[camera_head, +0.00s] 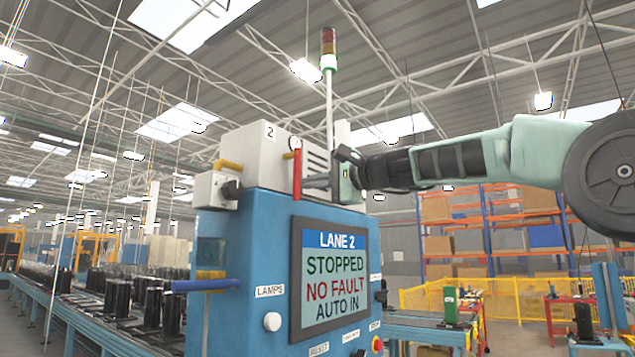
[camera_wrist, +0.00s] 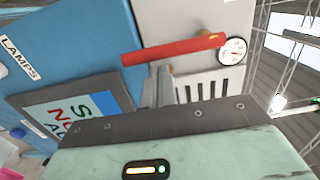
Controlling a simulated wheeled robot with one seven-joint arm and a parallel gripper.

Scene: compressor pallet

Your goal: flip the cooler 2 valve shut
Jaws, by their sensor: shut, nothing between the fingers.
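The cooler 2 unit is a pale grey box (camera_head: 255,155) marked "2" on top of a blue cabinet. Its valve handle looks to be the red bar (camera_head: 297,172), which stands upright beside a small round gauge (camera_head: 295,142). In the wrist view the red bar (camera_wrist: 175,48) lies across the picture, with the gauge (camera_wrist: 234,49) at its right end. My gripper (camera_head: 308,182) is shut and empty, its fingertips close to the bar's right side. In the wrist view the fingertips (camera_wrist: 161,72) point at the bar's middle; whether they touch it, I cannot tell.
The blue cabinet (camera_head: 225,250) carries a screen (camera_head: 335,275) reading "LANE 2 STOPPED NO FAULT AUTO IN". A blue bar handle (camera_head: 205,285) sticks out at its left. A signal lamp pole (camera_head: 329,90) stands behind. A conveyor with dark parts (camera_head: 120,298) runs at left.

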